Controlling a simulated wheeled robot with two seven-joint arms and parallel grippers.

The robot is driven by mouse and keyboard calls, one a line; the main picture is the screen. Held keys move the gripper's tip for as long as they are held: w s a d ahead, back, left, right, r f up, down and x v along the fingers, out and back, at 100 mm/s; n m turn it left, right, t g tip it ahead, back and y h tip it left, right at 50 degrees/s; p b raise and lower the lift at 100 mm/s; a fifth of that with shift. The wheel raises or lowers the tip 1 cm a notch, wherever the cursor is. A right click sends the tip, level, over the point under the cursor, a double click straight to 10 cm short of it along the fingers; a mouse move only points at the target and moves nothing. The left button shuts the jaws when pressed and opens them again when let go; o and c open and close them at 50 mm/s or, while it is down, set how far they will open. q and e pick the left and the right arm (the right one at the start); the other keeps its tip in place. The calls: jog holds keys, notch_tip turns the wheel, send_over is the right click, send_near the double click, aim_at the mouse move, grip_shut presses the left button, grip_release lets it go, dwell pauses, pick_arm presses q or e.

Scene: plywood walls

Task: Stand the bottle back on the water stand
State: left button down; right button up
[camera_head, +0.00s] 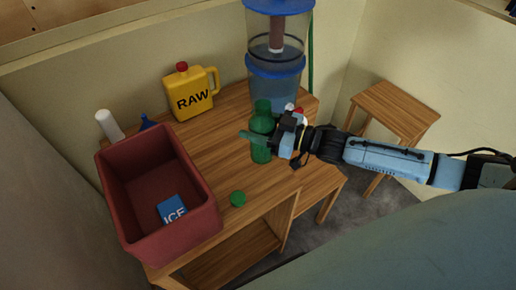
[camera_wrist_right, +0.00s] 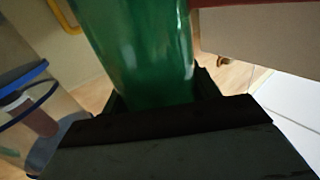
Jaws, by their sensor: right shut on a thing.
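A green bottle (camera_head: 262,146) is upright at the right part of the wooden table, in front of the water dispenser (camera_head: 276,92) with blue rims. My right gripper (camera_head: 262,137) is shut around the bottle's body. In the right wrist view the green bottle (camera_wrist_right: 145,50) fills the middle between the jaws (camera_wrist_right: 150,95). I cannot tell whether the bottle's base touches the table. My left gripper is not in view.
A red crate (camera_head: 117,206) holding a blue ICE box (camera_head: 171,208) stands at the left. A yellow RAW jug (camera_head: 191,94), a white bottle (camera_head: 108,124) and a blue funnel-like item (camera_head: 147,122) stand behind. A wooden stool (camera_head: 395,110) is at the right.

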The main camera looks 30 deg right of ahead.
aim_at(256, 148)
notch_tip(256, 148, down, 9)
jog(key=shift+r+b, duration=0.1)
jog(key=shift+b, duration=0.75)
jog(key=shift+f, duration=0.2)
jog(key=o, duration=1.4)
jog(key=shift+f, duration=0.1)
jog(key=shift+r, duration=0.25)
jog(key=v, duration=1.2)
jog(key=shift+p, duration=0.3)
jog(key=shift+s, duration=0.1)
